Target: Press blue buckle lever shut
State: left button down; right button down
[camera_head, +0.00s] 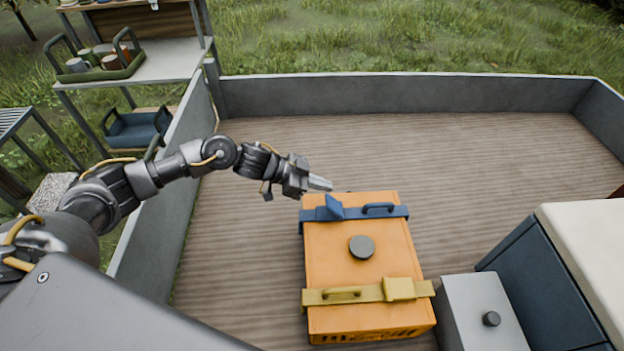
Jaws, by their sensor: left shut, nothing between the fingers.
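An orange case (388,249) with a dark round knob (361,247) on its top sits on the plank floor. A blue strap (353,213) crosses its far end and a yellow strap (368,293) its near end. The blue buckle lever (333,207) stands tilted up at the left part of the blue strap. My left gripper (327,184) is shut and empty. In the picture it is just beyond and above the blue lever, with its fingertips pointing right. I cannot tell the exact gap between them. My right gripper is not in view.
A grey box (482,312) with a knob and a dark cabinet (540,285) with a pale top stand at the right. Low grey walls (400,95) edge the plank floor (450,160). A shelf (165,62) with trays stands outside, upper left. The floor beyond the case is clear.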

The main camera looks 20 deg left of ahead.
aim_at(326, 200)
pick_arm(q)
jog(key=p+x, duration=0.1)
jog(key=x, duration=0.4)
jog(key=shift+w+d, duration=0.1)
jog(key=shift+d, duration=0.15)
jog(key=a+f, duration=0.1)
jog(key=s+a+f+p, duration=0.1)
jog(key=a, duration=0.1)
jog(key=shift+s+f, duration=0.15)
jog(key=shift+f, duration=0.2)
jog(key=shift+a, duration=0.15)
